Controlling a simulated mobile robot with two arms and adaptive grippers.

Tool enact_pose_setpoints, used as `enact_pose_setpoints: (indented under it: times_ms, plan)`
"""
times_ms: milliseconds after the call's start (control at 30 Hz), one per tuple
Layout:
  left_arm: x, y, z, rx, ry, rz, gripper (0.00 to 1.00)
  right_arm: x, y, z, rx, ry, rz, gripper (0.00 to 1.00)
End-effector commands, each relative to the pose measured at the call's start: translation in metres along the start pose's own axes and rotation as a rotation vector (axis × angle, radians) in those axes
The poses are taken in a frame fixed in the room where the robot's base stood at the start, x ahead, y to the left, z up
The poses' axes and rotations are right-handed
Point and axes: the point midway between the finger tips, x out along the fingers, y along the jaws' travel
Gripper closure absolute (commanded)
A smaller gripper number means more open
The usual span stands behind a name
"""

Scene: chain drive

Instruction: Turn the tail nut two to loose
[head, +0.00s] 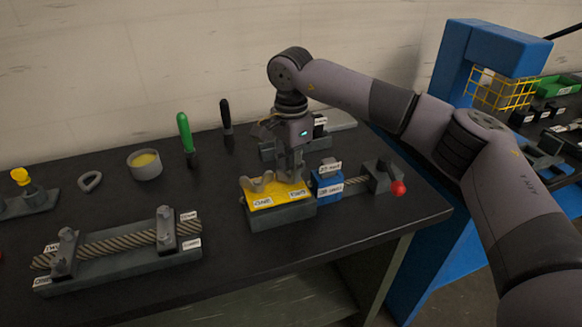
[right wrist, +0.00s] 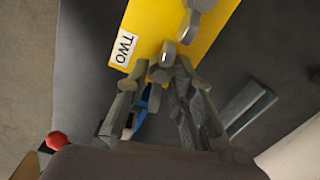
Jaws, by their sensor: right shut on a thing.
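A yellow plate (head: 275,194) with ONE and TWO labels lies on a grey block on the bench. My right gripper (head: 291,175) points down at its TWO end. In the right wrist view its fingers (right wrist: 161,78) are shut on a grey wing-shaped nut, tail nut two (right wrist: 163,60), beside the TWO label (right wrist: 124,48). In the head view the fingers mostly hide this nut. Another grey wing nut (head: 262,183) stands clear of the fingers at the ONE end. My left gripper is not in view.
A blue block (head: 328,184) and a screw with a red knob (head: 398,188) stand just right of the plate. A roped fixture (head: 120,243) lies front left. A cup (head: 145,166), a green-handled tool (head: 185,135) and a black-handled tool (head: 227,120) stand behind.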

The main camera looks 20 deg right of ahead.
Motion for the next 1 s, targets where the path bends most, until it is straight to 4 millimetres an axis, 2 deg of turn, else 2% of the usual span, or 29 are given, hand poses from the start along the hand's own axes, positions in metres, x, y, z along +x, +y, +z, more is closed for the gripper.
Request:
enact_pose_setpoints:
  times_ms: [333,367,433,767,867,1000]
  plan:
    - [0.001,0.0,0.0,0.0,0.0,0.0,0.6,0.004,0.002,0.0,-0.002,0.001,0.01,1.0]
    - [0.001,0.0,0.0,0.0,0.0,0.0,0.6,0.004,0.002,0.0,-0.002,0.001,0.01,0.77]
    - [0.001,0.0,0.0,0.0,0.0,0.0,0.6,0.004,0.002,0.0,-0.002,0.001,0.009,0.72]
    - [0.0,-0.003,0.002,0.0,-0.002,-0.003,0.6,-0.001,0.0,0.0,-0.001,0.0,0.003,0.72]
    - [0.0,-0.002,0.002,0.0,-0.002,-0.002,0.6,-0.011,0.0,0.001,-0.001,0.0,0.001,0.72]
    - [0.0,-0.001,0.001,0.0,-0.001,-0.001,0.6,-0.038,-0.001,0.001,-0.001,0.0,-0.001,0.72]
